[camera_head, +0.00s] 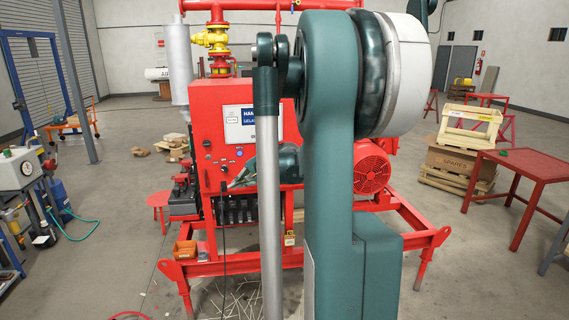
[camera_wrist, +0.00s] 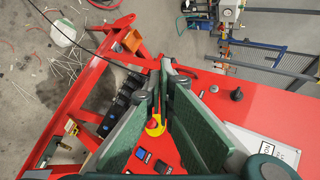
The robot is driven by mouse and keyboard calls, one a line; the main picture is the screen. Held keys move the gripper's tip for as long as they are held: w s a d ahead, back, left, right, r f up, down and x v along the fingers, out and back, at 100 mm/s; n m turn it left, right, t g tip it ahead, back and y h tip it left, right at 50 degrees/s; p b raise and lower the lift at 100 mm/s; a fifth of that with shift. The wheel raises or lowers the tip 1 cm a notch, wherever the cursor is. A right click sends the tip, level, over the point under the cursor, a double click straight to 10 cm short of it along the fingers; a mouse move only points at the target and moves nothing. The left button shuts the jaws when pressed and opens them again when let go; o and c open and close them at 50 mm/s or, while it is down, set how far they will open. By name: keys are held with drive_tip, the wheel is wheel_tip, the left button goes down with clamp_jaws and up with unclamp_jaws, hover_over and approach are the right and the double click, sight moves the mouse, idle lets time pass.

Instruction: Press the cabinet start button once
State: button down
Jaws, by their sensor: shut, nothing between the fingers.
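The red control cabinet (camera_head: 205,110) stands in the middle of the head view, its front facing me. Its panel carries a black knob (camera_head: 207,143) and small controls below it. I cannot tell which control is the start button. My gripper (camera_head: 232,185) is shut and empty in front of the lower panel. In the wrist view its fingertips (camera_wrist: 164,66) come together and partly hide the panel; contact cannot be told.
My arm hides the cabinet's right side in the head view. A red skid frame (camera_head: 420,236) surrounds the base, with an orange bin (camera_head: 185,249) at its front left. A black cable (camera_head: 224,270) hangs below the panel. A red table (camera_head: 520,165) stands right.

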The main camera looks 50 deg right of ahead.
drive_tip(key=s+d+f+m+t+h+p, duration=0.1)
drive_tip(key=s+d+m, duration=0.1)
drive_tip(key=d, duration=1.1)
drive_tip(key=s+d+f+m+t+p, duration=0.1)
drive_tip(key=s+d, duration=0.4)
drive_tip(key=d, duration=0.8)
drive_tip(key=shift+d+f+m+h+p, duration=0.2)
drive_tip(key=shift+f+m+h+p, duration=0.3)
drive_tip(key=shift+m, duration=0.7)
drive_tip(key=w+d, duration=0.6)
drive_tip(key=shift+w+d, duration=0.65)
drive_tip(key=shift+w, duration=0.05)
idle(1.1)
drive_tip(key=shift+s+a+f, duration=0.1)
idle(0.4)
drive_tip(key=shift+s+a+b, duration=0.3)
drive_tip(key=shift+s+a, duration=0.2)
